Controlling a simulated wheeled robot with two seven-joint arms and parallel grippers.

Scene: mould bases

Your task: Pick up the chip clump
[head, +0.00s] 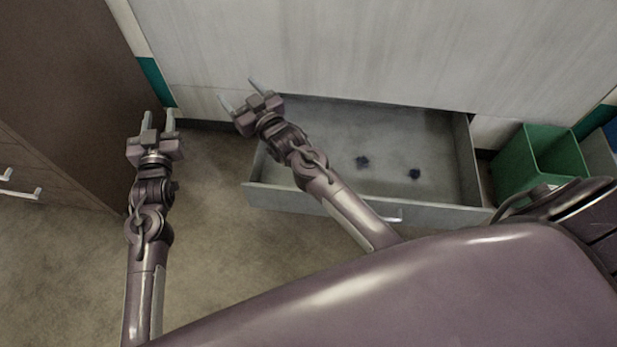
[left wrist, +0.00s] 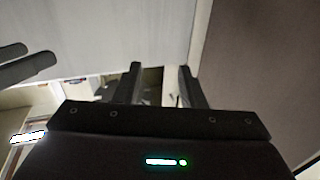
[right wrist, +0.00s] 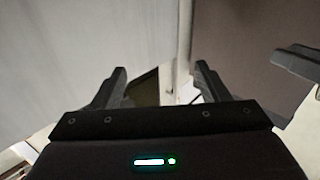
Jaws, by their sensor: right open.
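Two small dark clumps lie apart on the floor of an open grey drawer (head: 310,120) in the head view. The left clump (head: 362,162) is near the middle and the right clump (head: 414,174) is further right; either may be the chip clump. My right gripper (head: 238,91) is open and empty, above the drawer's back left corner near the cabinet front. My left gripper (head: 159,116) is open and empty, left of the drawer. Its spread fingers show in the left wrist view (left wrist: 160,70). The right gripper's fingers show in the right wrist view (right wrist: 160,70). Neither wrist view shows the clumps.
The pale cabinet front (head: 400,50) rises behind the drawer. A green bin (head: 530,165) stands just right of the drawer. A brown cabinet (head: 70,90) stands at the left. My right forearm crosses over the drawer's left part. The floor between the brown cabinet and drawer is clear.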

